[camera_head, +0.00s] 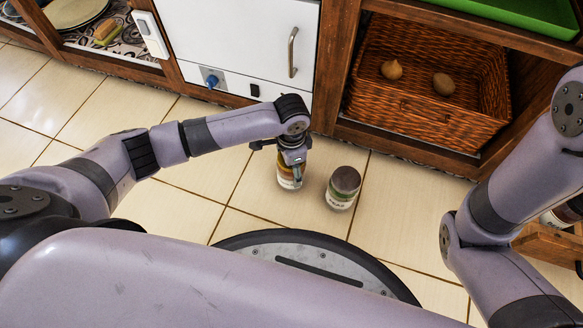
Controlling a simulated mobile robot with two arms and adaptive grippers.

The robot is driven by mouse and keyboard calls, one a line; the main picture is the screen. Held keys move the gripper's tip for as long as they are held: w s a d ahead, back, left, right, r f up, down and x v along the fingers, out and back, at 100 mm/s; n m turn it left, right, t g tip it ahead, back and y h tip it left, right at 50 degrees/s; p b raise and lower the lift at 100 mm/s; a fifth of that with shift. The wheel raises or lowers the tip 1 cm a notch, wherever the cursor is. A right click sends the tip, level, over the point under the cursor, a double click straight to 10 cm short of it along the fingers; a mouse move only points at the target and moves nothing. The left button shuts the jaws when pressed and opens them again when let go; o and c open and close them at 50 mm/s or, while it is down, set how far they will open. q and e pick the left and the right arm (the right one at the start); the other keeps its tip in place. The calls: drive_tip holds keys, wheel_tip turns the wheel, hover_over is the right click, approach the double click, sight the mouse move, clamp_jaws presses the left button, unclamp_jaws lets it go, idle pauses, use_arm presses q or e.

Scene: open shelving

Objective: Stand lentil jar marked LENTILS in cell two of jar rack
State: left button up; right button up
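A jar with a yellow-brown body and pale label (286,178) is under my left gripper (293,168). The fingers are at its upper part and hide its lid; I cannot tell whether they are closed on it or whether it touches the floor. Neither label is readable, so I cannot tell which is lentils. A wooden rack (548,243) at the right edge, partly behind my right arm, has a jar (562,214) in it. Its cells are mostly hidden. My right gripper is out of view.
A wooden shelf unit runs along the back. It has a wicker basket (425,112) with two brown round items, a green tray (520,12) above it, and a white cabinet door (235,40) with a handle. Tiled floor (225,180) lies clear around the jars.

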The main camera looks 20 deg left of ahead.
use_arm(q)
drive_tip(key=c, duration=0.4)
drive_tip(key=shift+r, duration=0.15)
